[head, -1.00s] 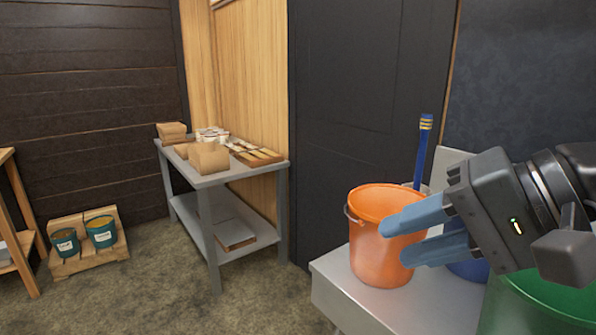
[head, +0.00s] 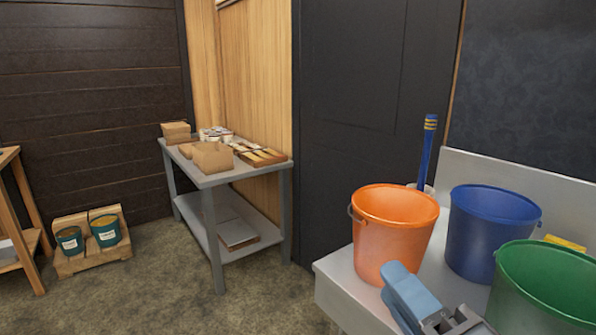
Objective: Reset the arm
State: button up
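My gripper (head: 408,305) shows at the bottom of the head view, in front of the orange bucket and low over the front of the metal counter (head: 345,285). Its blue fingers are seen nearly from above and overlap in the picture, and the rest of it is cut off by the lower edge. I cannot tell the gap between the fingers. Nothing is visibly held.
An orange bucket (head: 392,228), a blue bucket (head: 488,228) and a green bucket (head: 548,285) stand on the counter. A blue-handled tool (head: 428,150) stands behind. A grey table (head: 240,172) with boxes is at centre left. Open floor lies between.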

jog(key=s+d+f+n+g+h, duration=0.1)
jog(key=s+d+f+h, duration=0.15)
jog(key=s+f, duration=0.5)
jog(key=s+d+f+n+g+h, duration=0.1)
jog(key=s+d+f+h, duration=0.1)
jog(key=s+f+h, duration=0.35)
jog(key=s+d+f+n, duration=0.1)
jog(key=s+n, duration=0.3)
jog(key=s, duration=0.5)
jog(key=s+d+f+n+g+y, duration=0.1)
jog(key=s+d+n, duration=0.3)
jog(key=s, duration=0.5)
jog(key=shift+d+f+n, duration=0.15)
jog(key=shift+f+n, duration=0.15)
jog(key=shift+n, duration=0.1)
